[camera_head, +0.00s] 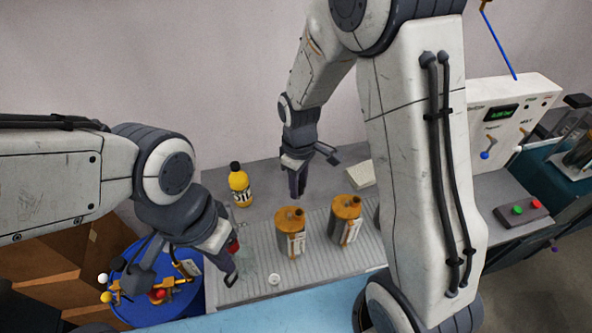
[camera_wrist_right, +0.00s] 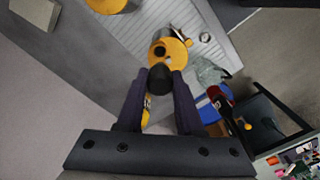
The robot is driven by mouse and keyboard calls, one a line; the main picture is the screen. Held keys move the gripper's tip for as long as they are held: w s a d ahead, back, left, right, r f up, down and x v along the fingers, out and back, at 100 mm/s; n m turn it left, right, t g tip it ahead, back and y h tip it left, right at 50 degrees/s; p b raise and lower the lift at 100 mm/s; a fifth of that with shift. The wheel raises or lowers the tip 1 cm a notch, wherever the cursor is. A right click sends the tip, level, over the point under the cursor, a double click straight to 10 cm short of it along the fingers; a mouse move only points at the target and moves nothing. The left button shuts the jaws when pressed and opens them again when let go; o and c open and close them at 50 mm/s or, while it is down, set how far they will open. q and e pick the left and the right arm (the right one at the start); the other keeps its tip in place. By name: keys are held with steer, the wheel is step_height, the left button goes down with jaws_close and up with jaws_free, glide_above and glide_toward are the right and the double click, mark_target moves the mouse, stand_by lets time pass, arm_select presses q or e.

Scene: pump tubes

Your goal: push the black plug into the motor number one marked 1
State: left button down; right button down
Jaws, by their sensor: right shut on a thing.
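Two motors with orange tops stand on the ribbed grey mat, a left one (camera_head: 290,238) and a right one (camera_head: 345,222). Their labels are too small to read, so I cannot tell which is marked 1. My right gripper (camera_head: 297,190) points down above and behind the left motor. In the right wrist view it is shut on the black plug (camera_wrist_right: 159,80), which overlaps the edge of an orange motor top (camera_wrist_right: 170,50); I cannot tell whether they touch. My left gripper (camera_head: 231,268) is low, left of the motors, beside a red thing (camera_head: 233,244); its jaw opening is unclear.
A yellow bottle with a black cap (camera_head: 240,190) stands behind the mat (camera_head: 320,258). A crumpled clear thing (camera_head: 250,263) and a small white round piece (camera_head: 274,279) lie near my left gripper. A blue bin (camera_head: 135,312) is at left, a white control box (camera_head: 510,118) at right.

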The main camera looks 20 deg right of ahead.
mark_target(299, 198)
steer(key=shift+d, duration=0.1)
step_height(299, 198, down, 6)
steer(key=b, duration=0.4)
steer(key=shift+s+r, duration=0.1)
steer(key=shift+r, duration=0.15)
steer(key=shift+f, duration=0.2)
stand_by(1.8)
steer(key=shift+f+b, duration=1.05)
steer(key=shift+f, duration=0.65)
steer(key=shift+c, duration=2.4)
jaws_free()
